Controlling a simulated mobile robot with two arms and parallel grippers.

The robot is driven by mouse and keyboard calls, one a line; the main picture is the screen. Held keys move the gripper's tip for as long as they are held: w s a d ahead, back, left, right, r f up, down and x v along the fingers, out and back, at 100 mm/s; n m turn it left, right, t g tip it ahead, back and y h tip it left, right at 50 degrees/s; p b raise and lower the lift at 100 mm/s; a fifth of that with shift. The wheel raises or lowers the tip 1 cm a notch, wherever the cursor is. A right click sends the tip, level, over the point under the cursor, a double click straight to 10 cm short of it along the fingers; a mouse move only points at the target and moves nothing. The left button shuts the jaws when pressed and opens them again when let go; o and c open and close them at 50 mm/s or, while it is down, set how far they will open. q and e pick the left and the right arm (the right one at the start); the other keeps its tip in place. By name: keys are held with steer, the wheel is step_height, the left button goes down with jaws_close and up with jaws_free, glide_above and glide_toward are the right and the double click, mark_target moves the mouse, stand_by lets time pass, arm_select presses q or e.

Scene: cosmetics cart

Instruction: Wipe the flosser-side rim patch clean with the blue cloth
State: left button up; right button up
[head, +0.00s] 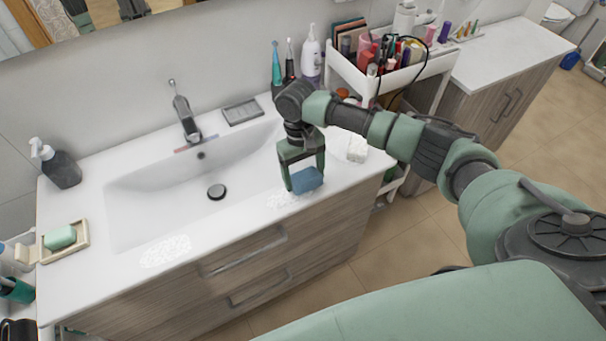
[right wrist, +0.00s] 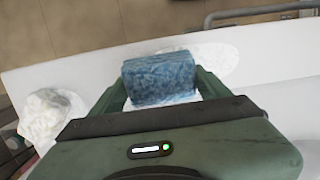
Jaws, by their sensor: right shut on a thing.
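My right gripper (head: 305,180) is shut on the blue cloth (head: 308,179), a folded block, at the front right rim of the white sink counter. The cloth also shows between the fingers in the right wrist view (right wrist: 160,78). A speckled white foam patch (head: 280,200) lies on the rim just left of and below the cloth, partly hidden by it; it also shows in the right wrist view (right wrist: 218,62). I cannot tell whether the cloth touches the counter. A second patch (head: 165,251) lies on the front left rim. My left gripper is not in view.
The basin drain (head: 216,192) and faucet (head: 186,118) are left of my gripper. A white crumpled item (head: 357,149) sits to its right. A white-and-purple bottle (head: 311,58) and toothbrushes stand behind. A soap dish (head: 64,241) is at far left, a loaded cart (head: 410,78) at back right.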

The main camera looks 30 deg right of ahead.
steer(key=shift+f, duration=0.45)
stand_by(0.6)
